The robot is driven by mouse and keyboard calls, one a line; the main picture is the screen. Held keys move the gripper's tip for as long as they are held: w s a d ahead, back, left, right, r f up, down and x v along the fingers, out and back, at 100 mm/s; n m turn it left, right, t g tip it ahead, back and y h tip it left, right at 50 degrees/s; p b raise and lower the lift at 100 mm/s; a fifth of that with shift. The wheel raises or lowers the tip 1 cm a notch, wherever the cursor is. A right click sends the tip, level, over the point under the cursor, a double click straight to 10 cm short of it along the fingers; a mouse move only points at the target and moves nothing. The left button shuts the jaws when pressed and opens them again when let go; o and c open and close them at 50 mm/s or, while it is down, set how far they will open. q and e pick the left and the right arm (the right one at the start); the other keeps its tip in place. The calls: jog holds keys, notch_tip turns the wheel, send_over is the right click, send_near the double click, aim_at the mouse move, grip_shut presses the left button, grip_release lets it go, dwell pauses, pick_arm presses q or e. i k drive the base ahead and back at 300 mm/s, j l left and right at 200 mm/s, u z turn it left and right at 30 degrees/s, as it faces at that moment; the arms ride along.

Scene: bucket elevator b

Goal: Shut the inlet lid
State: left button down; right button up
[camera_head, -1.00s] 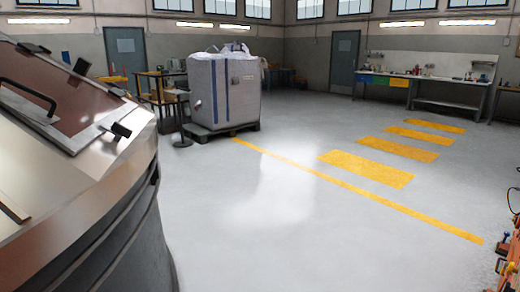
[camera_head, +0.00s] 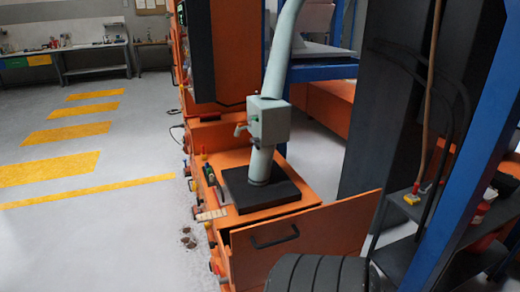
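An orange panel with a black handle (camera_head: 275,236) stands upright at the front of an orange cabinet (camera_head: 245,170). It may be the inlet lid, but I cannot tell for certain. A dark gap shows between the panel and the cabinet, so it looks ajar. A grey-green pipe (camera_head: 284,55) with a small switch box (camera_head: 269,121) rises from a black base plate (camera_head: 261,188) on the cabinet top. Neither of my grippers is in view.
A black ribbed round object (camera_head: 318,275) is at the bottom edge, close in front of the panel. A blue post (camera_head: 475,140) and a shelf with small items stand at the right. Clutter lies along the cabinet's left foot. Open floor (camera_head: 110,225) with yellow markings is at the left.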

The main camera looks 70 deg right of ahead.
aim_at(340, 229)
jog(key=z, duration=0.45)
jog(key=j+z, duration=0.1)
jog(key=z, duration=0.75)
jog(key=k+z, duration=0.1)
jog(key=z, duration=1.25)
jog(key=k, duration=0.05)
